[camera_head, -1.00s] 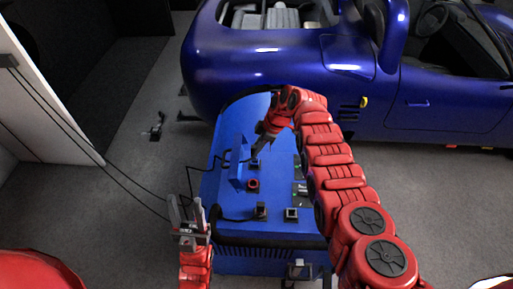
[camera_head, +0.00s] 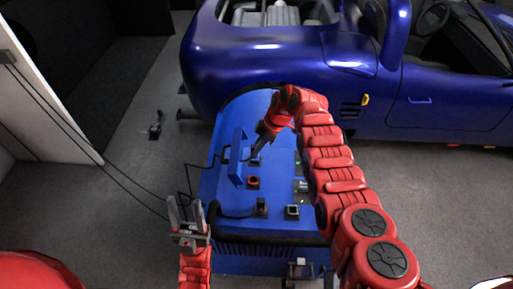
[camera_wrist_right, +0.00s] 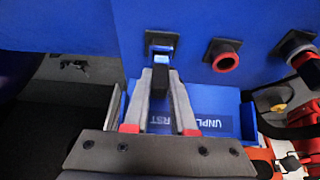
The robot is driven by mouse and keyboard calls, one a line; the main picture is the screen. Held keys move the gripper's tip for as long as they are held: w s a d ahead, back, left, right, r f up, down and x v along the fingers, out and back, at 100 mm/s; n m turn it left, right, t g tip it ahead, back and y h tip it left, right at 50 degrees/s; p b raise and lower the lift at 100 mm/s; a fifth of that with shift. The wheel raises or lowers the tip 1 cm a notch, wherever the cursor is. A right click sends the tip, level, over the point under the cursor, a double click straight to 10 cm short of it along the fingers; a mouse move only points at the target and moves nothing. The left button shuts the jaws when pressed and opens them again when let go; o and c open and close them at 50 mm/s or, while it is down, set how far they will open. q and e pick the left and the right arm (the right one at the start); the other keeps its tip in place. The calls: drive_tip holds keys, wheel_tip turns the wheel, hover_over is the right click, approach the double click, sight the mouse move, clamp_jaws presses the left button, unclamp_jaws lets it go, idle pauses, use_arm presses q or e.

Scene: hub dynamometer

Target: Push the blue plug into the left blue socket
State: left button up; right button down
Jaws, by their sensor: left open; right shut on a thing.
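My right gripper (camera_wrist_right: 161,112) is shut on a dark plug (camera_wrist_right: 160,84), which sits between its two grey fingers. The plug points at a black-framed socket with a blue inside (camera_wrist_right: 162,44), close to its opening. I cannot tell whether its tip touches or enters it. In the head view the right gripper (camera_head: 257,152) reaches down over the blue cabinet (camera_head: 228,219), beside the upright blue panel (camera_head: 237,160), and the plug is too small to make out. My left gripper (camera_head: 187,212) is open and empty at the cabinet's near left corner.
A red-ringed socket (camera_wrist_right: 226,61) lies right of the blue one. A black plug with a cable (camera_head: 261,205) and a square socket (camera_head: 292,212) are nearer. A blue car (camera_head: 285,60) stands behind.

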drive_tip(key=shift+f, duration=0.25)
drive_tip(key=c, duration=0.7)
unclamp_jaws()
drive_tip(key=shift+o, duration=0.2)
